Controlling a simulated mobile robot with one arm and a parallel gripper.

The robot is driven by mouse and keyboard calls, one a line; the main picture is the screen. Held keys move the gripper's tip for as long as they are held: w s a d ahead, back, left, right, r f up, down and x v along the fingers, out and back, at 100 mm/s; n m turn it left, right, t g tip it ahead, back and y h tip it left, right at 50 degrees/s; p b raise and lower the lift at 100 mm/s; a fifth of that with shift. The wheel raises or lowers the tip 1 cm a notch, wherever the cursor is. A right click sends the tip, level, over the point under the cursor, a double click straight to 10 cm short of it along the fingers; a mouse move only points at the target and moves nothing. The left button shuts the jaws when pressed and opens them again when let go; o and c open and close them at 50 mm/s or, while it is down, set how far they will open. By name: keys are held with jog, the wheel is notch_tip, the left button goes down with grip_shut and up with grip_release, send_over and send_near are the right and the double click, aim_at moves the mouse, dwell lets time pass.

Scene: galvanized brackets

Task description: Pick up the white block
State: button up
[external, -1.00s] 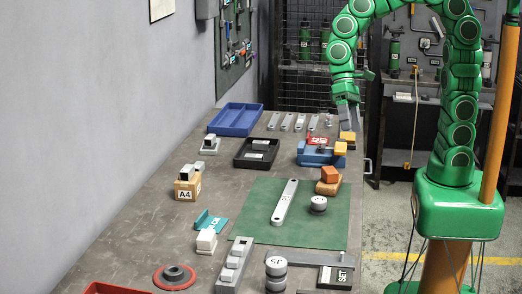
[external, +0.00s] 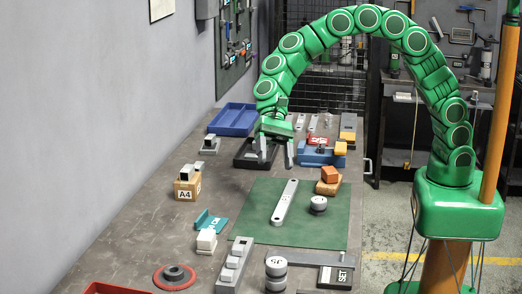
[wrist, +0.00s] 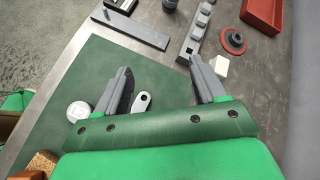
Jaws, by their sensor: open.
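The white block (external: 206,240) stands on the grey table, just in front of a teal bracket (external: 210,220) and left of the green mat. It also shows in the wrist view as a small white block (wrist: 221,66), close beside the tip of the right finger. My gripper (external: 277,154) points down above the black tray, well behind the block. Its fingers are wide apart, with nothing held between them. In the wrist view my gripper (wrist: 160,66) has the mat and the end of a grey link bar (wrist: 142,102) beyond its fingers.
The green mat (external: 245,225) carries the link bar and a round weight (external: 318,204). A stepped grey block (external: 234,263) stands right of the white block. A cardboard A4 box (external: 187,188) is behind it, and a red ring (external: 174,278) is in front. Bare table lies to its left.

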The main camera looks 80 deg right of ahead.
jog(key=w+a+f+m+y, duration=0.2)
jog(key=w+a+f+m, duration=0.1)
jog(key=w+a+f, duration=0.4)
jog(key=m+t+y, duration=0.1)
jog(key=m+t, duration=0.1)
jog(key=m, duration=0.2)
send_near(207, 232)
jog(key=x, duration=0.3)
jog(key=shift+s+a, duration=0.2)
jog(key=shift+a, duration=0.15)
jog(key=shift+w+a+f, duration=0.1)
jog(key=shift+a+f, duration=0.05)
jog(key=shift+a, duration=0.2)
jog(key=shift+x, duration=3.55)
jog(key=shift+w+f, duration=0.1)
jog(key=shift+c, duration=0.4)
jog(key=c, duration=1)
